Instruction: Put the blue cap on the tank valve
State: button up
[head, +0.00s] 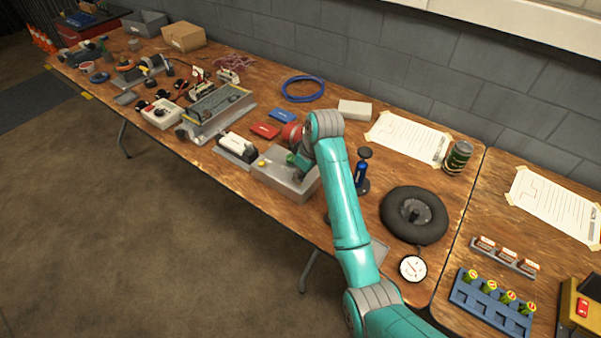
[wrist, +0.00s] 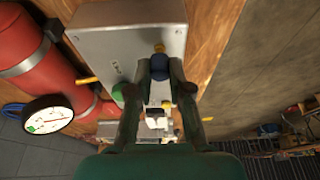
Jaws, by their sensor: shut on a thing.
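My gripper (wrist: 160,75) is shut on a small dark blue cap (wrist: 158,66), held between its fingertips. In the wrist view a small brass fitting (wrist: 159,47) shows just beyond the cap, over the grey box (wrist: 105,42); I cannot tell if cap and fitting touch. The red tank (wrist: 35,55) lies at the left with a white dial gauge (wrist: 47,115) at its end. In the head view my gripper (head: 300,166) is over the grey box (head: 275,179), partly hidden by my wrist; the red tank (head: 292,132) shows behind it. The cap is hidden there.
A blue-and-black pump (head: 361,172) and a tyre (head: 413,213) stand right of my arm. Red (head: 265,130) and blue (head: 282,115) flat cases lie behind the box. A black-and-white device (head: 238,147) is close on its left.

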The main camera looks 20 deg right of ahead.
jog(key=shift+f, duration=0.65)
jog(key=o, duration=0.8)
jog(key=shift+s+r, duration=0.1)
jog(key=shift+r, duration=0.25)
jog(key=shift+s+d+r, duration=0.2)
jog(key=shift+s+d, duration=0.05)
jog(key=s+d, duration=0.2)
jog(key=s, duration=0.1)
jog(key=s+d, duration=0.2)
jog(key=s, duration=0.1)
jog(key=s+d, duration=0.2)
jog(key=s, duration=0.1)
jog(key=shift+s+d, duration=0.2)
jog(key=shift+d, duration=0.15)
